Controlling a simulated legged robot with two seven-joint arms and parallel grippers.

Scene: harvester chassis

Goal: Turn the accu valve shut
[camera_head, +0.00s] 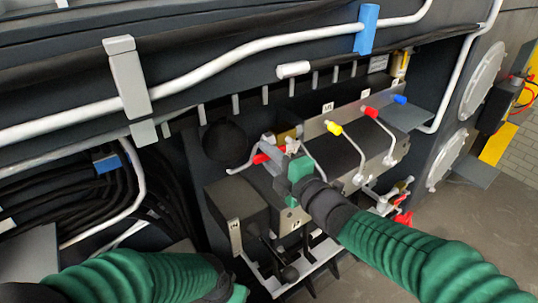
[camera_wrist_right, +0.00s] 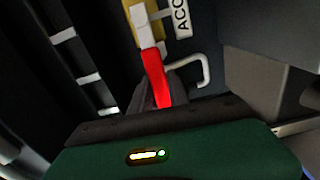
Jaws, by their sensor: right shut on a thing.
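The accu valve has a red handle (camera_wrist_right: 154,72) on a pale metal stem and a brass-coloured body (camera_wrist_right: 146,20), beside a white label reading "ACC" (camera_wrist_right: 182,18) in the right wrist view. In the head view the red handle (camera_head: 262,157) shows just left of my right gripper (camera_head: 272,152). The right gripper is shut on the red handle, with the handle's lower end between its dark fingers in the wrist view. My left arm comes in at the lower left of the head view; its gripper's fingers are not visible.
Levers with a yellow tip (camera_head: 334,128), a red tip (camera_head: 370,112) and a blue tip (camera_head: 399,99) stand to the right. Another red-handled valve (camera_head: 403,217) sits lower right. White pipes (camera_head: 250,50) run above.

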